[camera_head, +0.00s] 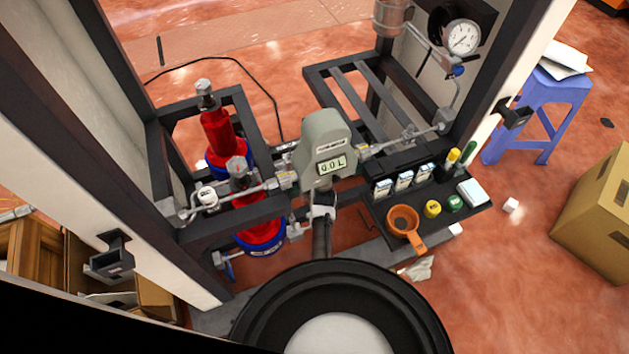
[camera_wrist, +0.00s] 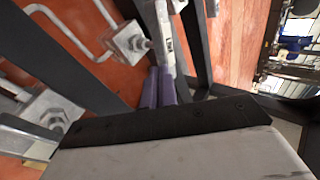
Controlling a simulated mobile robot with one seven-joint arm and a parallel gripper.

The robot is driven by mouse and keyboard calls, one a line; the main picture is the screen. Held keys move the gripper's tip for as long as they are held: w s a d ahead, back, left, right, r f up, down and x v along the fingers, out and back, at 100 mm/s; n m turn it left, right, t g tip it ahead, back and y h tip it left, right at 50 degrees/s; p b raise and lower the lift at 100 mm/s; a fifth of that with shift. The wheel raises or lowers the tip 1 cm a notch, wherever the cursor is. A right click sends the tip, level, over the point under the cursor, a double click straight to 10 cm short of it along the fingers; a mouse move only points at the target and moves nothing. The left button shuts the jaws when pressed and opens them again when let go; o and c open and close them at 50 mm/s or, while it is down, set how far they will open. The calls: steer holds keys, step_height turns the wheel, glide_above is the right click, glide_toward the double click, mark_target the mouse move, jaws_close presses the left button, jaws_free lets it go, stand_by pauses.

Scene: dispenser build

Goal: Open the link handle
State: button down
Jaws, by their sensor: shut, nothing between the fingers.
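The grey dispenser meter (camera_head: 325,145) with its "0.0 L" display stands in the middle of the head view. A pale metal piece (camera_head: 322,200) hangs under it, perhaps the link handle; I cannot tell for sure. My gripper (camera_head: 322,222) reaches up from the bottom, its tips just below that piece. In the wrist view my gripper (camera_wrist: 159,76) shows as two purple fingers side by side, shut and empty. They point toward a pale bar (camera_wrist: 165,32). I cannot tell whether they touch it.
Red bottles (camera_head: 220,130) stand in the dark frame at left. A shelf (camera_head: 405,190) with small jars and an orange funnel (camera_head: 403,221) is close on the right. Pipes run to both sides of the meter. A gauge (camera_head: 462,38) sits at upper right, a cardboard box (camera_head: 598,213) at far right.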

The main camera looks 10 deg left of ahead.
steer(key=shift+w+d+y, duration=0.1)
steer(key=shift+d+y, duration=0.05)
steer(key=shift+y, duration=0.15)
steer(key=w+n+g+y+b, duration=0.1)
steer(key=n+b, duration=0.1)
steer(key=w+n+g+y+b, duration=0.1)
steer(key=n+y+b, duration=0.1)
steer(key=n, duration=0.1)
steer(key=w+n+g+y+b, duration=0.1)
steer(key=n+g+b, duration=0.1)
steer(key=n, duration=0.1)
steer(key=shift+w+d+f+y+b, duration=0.2)
steer(key=shift+d+y+b, duration=0.1)
steer(key=shift+d+b, duration=0.1)
steer(key=shift+w+a+r+n+g+y+b, duration=0.1)
steer(key=shift+w+a+n+g+y+b, duration=0.25)
steer(key=shift+n+g+b, duration=0.4)
steer(key=shift+w+a+r+n+g+y+b, duration=0.15)
steer(key=shift+w+n+g+b, duration=0.35)
steer(key=shift+n, duration=0.35)
steer(key=shift+w+a+f+n+g+y+b, duration=0.1)
steer(key=shift+w+a+n+g+b, duration=0.25)
steer(key=shift+n+g+b, duration=0.35)
steer(key=shift+w, duration=0.15)
steer(key=s+d, duration=0.1)
steer(key=d, duration=1.1)
steer(key=shift+s+d+r, duration=0.3)
steer(key=shift+d+r, duration=0.1)
steer(key=shift+r, duration=0.05)
